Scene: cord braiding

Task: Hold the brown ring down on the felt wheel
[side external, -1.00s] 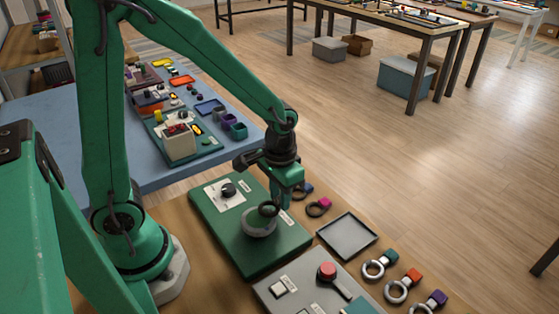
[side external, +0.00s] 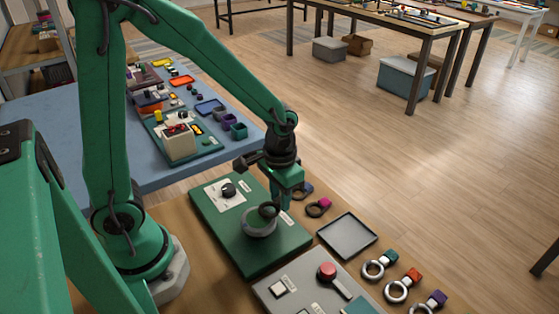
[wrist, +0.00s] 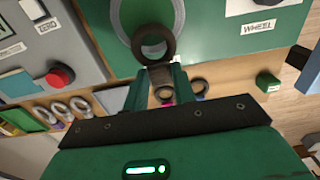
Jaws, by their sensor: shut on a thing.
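The brown ring (wrist: 169,38) looks dark in the wrist view and also shows in the side view (side external: 268,210). My gripper (side external: 281,206) is shut on it at the ring's near end; the jaws also show in the wrist view (wrist: 160,78). The felt wheel is a round grey rim (side external: 258,233) on the green board, also seen in the wrist view (wrist: 127,28). The ring overlaps the wheel's edge nearest my gripper and looks tilted. I cannot tell how firmly it touches the felt. The jaws hide part of the held end.
The green board (side external: 222,234) carries a black knob (side external: 228,190). Two dark rings, one with a magenta tab (side external: 318,207), lie beside it. An empty grey tray (side external: 347,237), a red button (side external: 327,271) and several silver rings (side external: 397,290) are further right and nearer.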

